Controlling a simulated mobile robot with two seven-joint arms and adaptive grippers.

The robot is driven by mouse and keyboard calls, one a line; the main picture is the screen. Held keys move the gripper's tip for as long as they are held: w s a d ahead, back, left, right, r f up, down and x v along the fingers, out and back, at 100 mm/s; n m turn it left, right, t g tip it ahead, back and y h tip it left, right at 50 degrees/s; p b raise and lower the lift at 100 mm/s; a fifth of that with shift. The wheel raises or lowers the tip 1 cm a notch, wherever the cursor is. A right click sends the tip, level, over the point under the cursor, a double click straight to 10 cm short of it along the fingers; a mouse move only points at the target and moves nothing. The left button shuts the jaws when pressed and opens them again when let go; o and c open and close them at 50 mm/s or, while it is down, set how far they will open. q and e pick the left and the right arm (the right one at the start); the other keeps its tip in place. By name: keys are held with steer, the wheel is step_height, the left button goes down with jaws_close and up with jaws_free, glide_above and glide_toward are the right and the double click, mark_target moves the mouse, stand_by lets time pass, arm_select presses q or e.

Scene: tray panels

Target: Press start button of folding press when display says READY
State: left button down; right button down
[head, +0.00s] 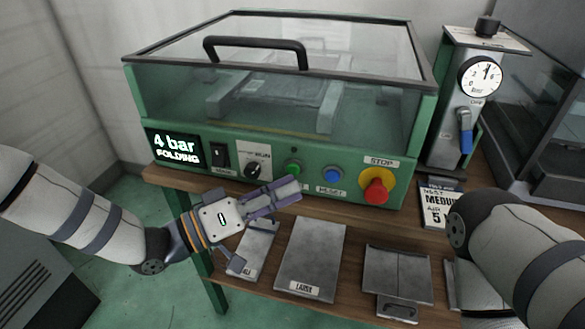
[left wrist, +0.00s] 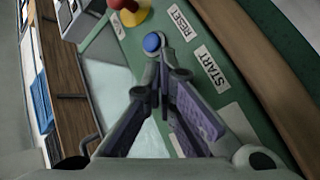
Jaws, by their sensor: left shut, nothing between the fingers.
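The green folding press (head: 220,150) stands on a wooden table with its clear lid closed. Its dark display (head: 176,150) reads "4 bar FOLDING". The green start button (head: 293,167) is on the front panel, left of the blue reset button (head: 333,175). My left gripper (head: 291,188) is shut and empty, its tips just below and in front of the start button; contact cannot be told. In the left wrist view, the fingers (left wrist: 164,76) point at the panel beside the START label (left wrist: 210,69) and the blue button (left wrist: 152,42); the green button is hidden. My right gripper is out of view.
A red stop knob (head: 376,187) on yellow sits right of reset. A black switch (head: 220,155) and rotary knob (head: 253,171) are to the left. A gauge (head: 480,76) with a blue-handled lever (head: 465,132) stands at right. Metal panels (head: 312,255) lie below the press.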

arm_select(q)
steer(key=s, duration=0.1)
steer(key=s+a+p, duration=0.1)
steer(key=s, duration=0.2)
steer(key=shift+s+a+p, duration=0.3)
steer(key=shift+s+p, duration=0.1)
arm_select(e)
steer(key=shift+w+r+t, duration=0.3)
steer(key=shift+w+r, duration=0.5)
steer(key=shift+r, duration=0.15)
